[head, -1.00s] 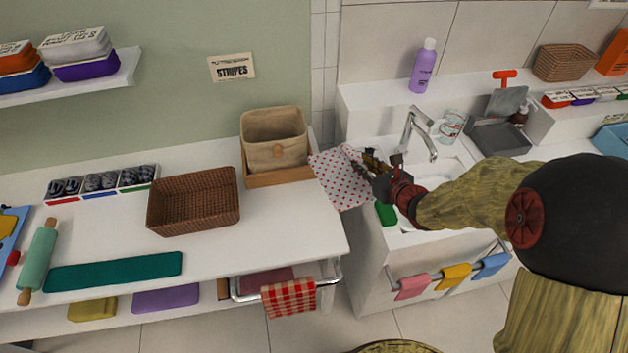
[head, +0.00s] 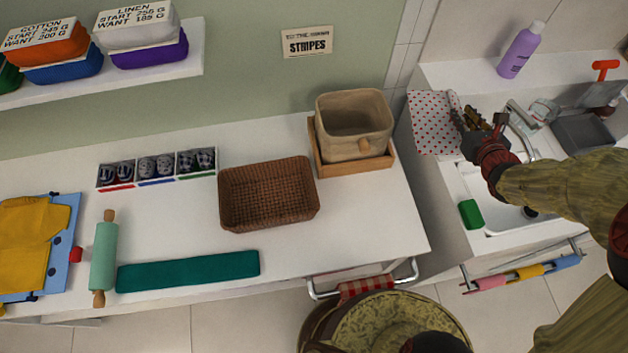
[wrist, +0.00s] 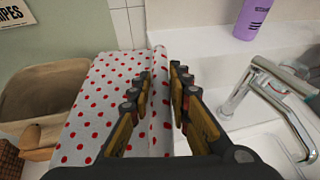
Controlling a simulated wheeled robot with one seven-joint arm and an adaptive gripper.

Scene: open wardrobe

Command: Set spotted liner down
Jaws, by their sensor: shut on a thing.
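The spotted liner (head: 434,124), white cloth with red dots, is at the back left of the sink counter, right of the beige fabric basket. It also fills the left middle of the wrist view (wrist: 104,98). My gripper (head: 468,122) is shut on a raised fold along the liner's right edge; the fold stands between the fingers in the wrist view (wrist: 161,85). The liner spreads out to the left of the fingers. I cannot tell whether its underside touches the counter.
The fabric basket (head: 352,128) stands in a wooden tray (head: 378,165). The faucet (head: 523,140) and sink are right of my gripper, with a green sponge (head: 470,214) at the sink's left edge. A wicker basket (head: 268,194) stands on the left table, whose front right is clear.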

